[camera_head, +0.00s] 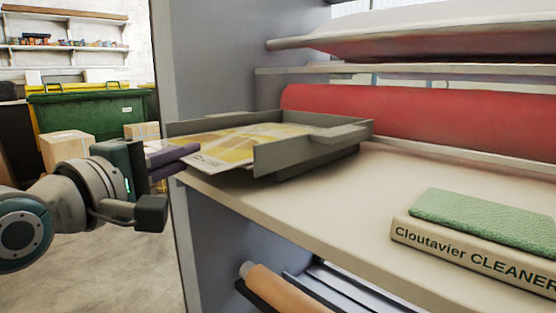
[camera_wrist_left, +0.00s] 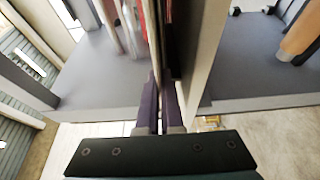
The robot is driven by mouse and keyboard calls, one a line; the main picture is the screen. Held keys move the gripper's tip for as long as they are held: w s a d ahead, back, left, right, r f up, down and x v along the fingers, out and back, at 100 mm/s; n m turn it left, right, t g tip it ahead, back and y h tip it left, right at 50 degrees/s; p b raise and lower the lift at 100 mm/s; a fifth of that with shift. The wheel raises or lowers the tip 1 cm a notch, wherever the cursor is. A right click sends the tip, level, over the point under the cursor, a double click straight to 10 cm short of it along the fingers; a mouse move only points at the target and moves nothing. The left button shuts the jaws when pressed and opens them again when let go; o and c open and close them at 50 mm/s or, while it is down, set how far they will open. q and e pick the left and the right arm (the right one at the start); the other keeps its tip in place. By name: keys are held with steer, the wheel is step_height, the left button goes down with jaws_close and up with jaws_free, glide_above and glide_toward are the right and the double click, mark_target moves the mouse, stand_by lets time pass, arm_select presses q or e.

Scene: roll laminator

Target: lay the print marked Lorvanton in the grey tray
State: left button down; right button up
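A yellow and white print (camera_head: 232,144) lies mostly within the grey tray (camera_head: 290,153), its near left end sticking out past the tray's open side. Small dark lettering shows on that end, too small to read. The tray rests on the left end of the machine's bed. My left gripper (camera_head: 186,157) is at the print's protruding end, its purple fingers close together with the print's edge apparently between them. In the left wrist view the fingers (camera_wrist_left: 160,106) are nearly together around a thin edge-on sheet. My right gripper is not in view.
The laminator's red roller (camera_head: 420,117) lies behind the tray. A cleaner box (camera_head: 470,250) with a green pad (camera_head: 480,217) on top sits at the bed's right front. The bed (camera_head: 340,205) between is bare. A green bin (camera_head: 90,115) and cardboard boxes (camera_head: 66,149) stand at left.

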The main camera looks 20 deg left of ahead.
arm_select(q)
steer(key=c, duration=1.5)
jaws_free()
steer(key=shift+f, duration=0.15)
steer(key=o, duration=0.4)
